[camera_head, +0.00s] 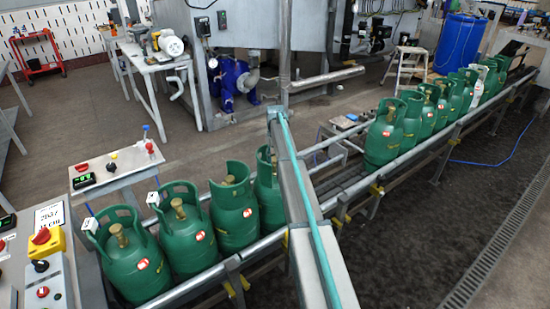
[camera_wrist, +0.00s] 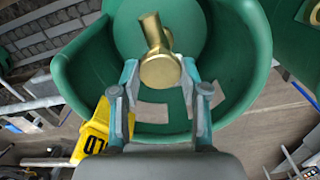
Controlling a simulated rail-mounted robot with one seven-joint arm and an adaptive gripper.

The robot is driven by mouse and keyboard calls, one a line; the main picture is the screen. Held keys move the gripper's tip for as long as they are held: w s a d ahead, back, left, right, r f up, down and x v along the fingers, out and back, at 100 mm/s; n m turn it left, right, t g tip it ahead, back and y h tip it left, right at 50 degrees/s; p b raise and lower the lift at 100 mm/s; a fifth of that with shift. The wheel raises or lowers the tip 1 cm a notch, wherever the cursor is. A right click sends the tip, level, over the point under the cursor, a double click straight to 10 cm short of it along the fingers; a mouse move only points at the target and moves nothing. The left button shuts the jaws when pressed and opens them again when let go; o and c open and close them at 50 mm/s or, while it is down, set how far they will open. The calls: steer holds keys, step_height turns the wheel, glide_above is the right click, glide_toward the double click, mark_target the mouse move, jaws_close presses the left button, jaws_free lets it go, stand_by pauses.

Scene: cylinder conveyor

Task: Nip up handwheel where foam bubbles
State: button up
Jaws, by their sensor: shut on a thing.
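In the wrist view my gripper (camera_wrist: 160,72) reaches into the open collar of a green cylinder (camera_wrist: 75,75). Its two teal-tipped fingers are shut on a round brass handwheel (camera_wrist: 161,71), one finger on each side. The brass valve body (camera_wrist: 152,30) rises behind it. Pale flat patches show inside the collar; I make out no clear foam bubbles. In the head view green cylinders with brass valves stand upright on the conveyor, a near group (camera_head: 185,238) and a far group (camera_head: 384,140). My gripper does not show there, so I cannot tell which cylinder it holds.
A yellow tag with black marks (camera_wrist: 91,130) lies close to the collar's lower left. The conveyor rail (camera_head: 455,140) runs diagonally. A control table (camera_head: 118,165) and a button panel (camera_head: 38,265) stand at left. A blue drum (camera_head: 460,42) stands at the back right.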

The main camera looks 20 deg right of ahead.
mark_target(275, 159)
steer(key=o, duration=1.1)
steer(key=shift+o, duration=0.2)
step_height(275, 159, up, 12)
stand_by(0.3)
